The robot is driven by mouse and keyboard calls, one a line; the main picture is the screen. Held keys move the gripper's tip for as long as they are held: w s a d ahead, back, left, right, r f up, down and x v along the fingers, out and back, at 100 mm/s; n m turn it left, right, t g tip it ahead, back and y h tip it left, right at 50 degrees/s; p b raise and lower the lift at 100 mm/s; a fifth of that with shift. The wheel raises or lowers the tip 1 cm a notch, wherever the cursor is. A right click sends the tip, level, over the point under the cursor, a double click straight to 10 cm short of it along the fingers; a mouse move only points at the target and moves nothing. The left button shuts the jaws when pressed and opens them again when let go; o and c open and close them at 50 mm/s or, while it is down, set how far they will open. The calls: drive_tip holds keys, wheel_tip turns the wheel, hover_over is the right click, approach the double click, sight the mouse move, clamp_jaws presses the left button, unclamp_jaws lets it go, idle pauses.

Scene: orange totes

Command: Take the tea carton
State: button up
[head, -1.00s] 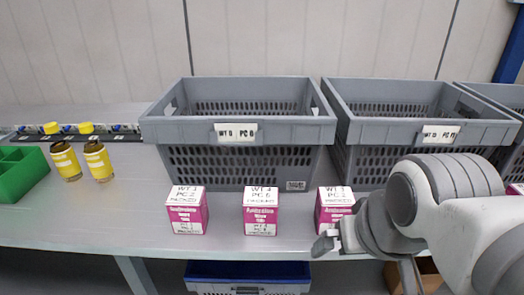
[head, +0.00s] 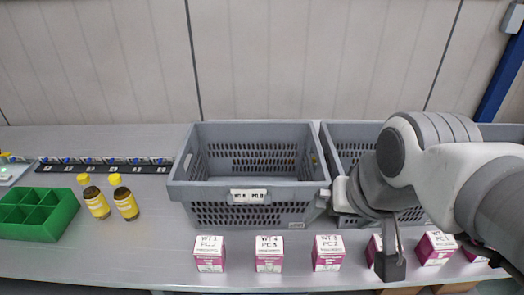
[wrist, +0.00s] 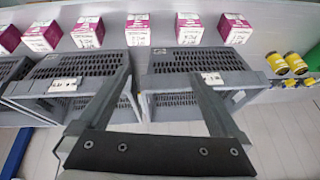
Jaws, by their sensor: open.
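Several pink-and-white cartons stand upright in a row along the table's front; which one is the tea carton I cannot tell from the small print. In the head view they include a left one (head: 209,254), a second (head: 269,254), a third (head: 328,253) and a fourth (head: 373,247) partly hidden by my gripper. In the wrist view the third carton (wrist: 137,30) and second carton (wrist: 189,28) stand beyond the fingertips. My gripper (wrist: 163,78) is open and empty, its fingers spread over the grey totes. No carton is between the fingers.
Grey perforated totes (head: 250,190) stand behind the cartons, with another (head: 345,135) partly behind my arm. Two yellow-and-brown bottles (head: 97,203) and a green divided tray (head: 40,215) are at the left. The table (head: 150,255) is clear left of the cartons.

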wheel_tip(320, 180, up, 3)
drive_tip(key=w+a+m+g+p, duration=0.1)
drive_tip(key=w+m+p, duration=0.1)
drive_tip(key=p, duration=0.1)
drive_tip(key=m+g, duration=0.4)
drive_tip(key=m, duration=1.1)
hover_over(271, 246)
wheel_tip(271, 246, down, 13)
wheel_tip(271, 246, down, 11)
drive_tip(key=shift+f+b, duration=0.1)
drive_tip(key=shift+b, duration=0.8)
drive_tip(key=shift+w+a+f+b, duration=0.1)
drive_tip(key=shift+f+b, duration=0.15)
drive_tip(key=shift+f, duration=1.35)
drive_tip(key=shift+w+a+f+b, duration=0.1)
drive_tip(key=shift+f+b, duration=0.15)
drive_tip(key=shift+f, duration=1.35)
clamp_jaws()
